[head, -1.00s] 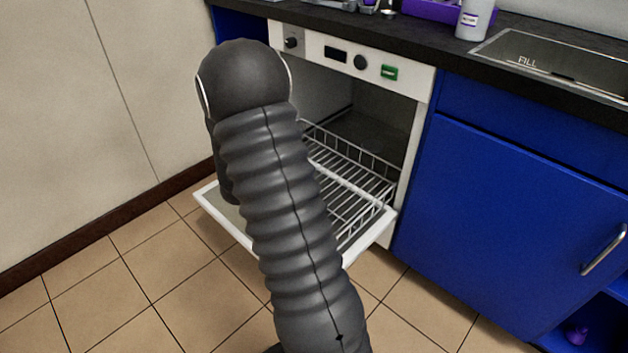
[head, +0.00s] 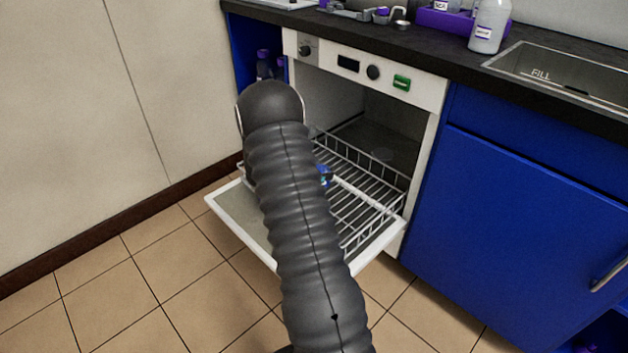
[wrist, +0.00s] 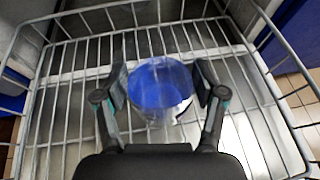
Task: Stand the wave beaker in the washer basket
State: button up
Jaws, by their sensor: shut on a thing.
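The wave beaker (wrist: 160,88) is a clear vessel with blue inside, seen from above in the wrist view. My gripper (wrist: 163,90) is shut on it, one finger on each side. The beaker is over the wire rack of the washer basket (wrist: 70,97); I cannot tell whether its base touches the wires. In the head view the basket (head: 368,190) is pulled out over the lowered washer door, and my arm hides most of the gripper and beaker. A small blue patch shows beside my arm there.
The open washer door (head: 240,222) lies flat under the basket. The washer front panel (head: 375,72) is above the opening. A blue cabinet (head: 520,220) stands to the right. Bottles (head: 490,25) stand on the dark counter. The basket's wires around the beaker look empty.

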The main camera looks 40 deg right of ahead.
jog(key=shift+w+a+f, duration=0.2)
jog(key=shift+w+f, duration=0.2)
jog(key=shift+w, duration=0.2)
jog(key=shift+w+a+f, duration=0.2)
jog(key=shift+w+f, duration=0.15)
jog(key=shift+w, duration=0.25)
jog(key=shift+f, duration=2)
jog(key=shift+f, duration=0.2)
jog(key=o, duration=1.2)
jog(key=shift+c, duration=0.2)
jog(key=shift+r, duration=0.15)
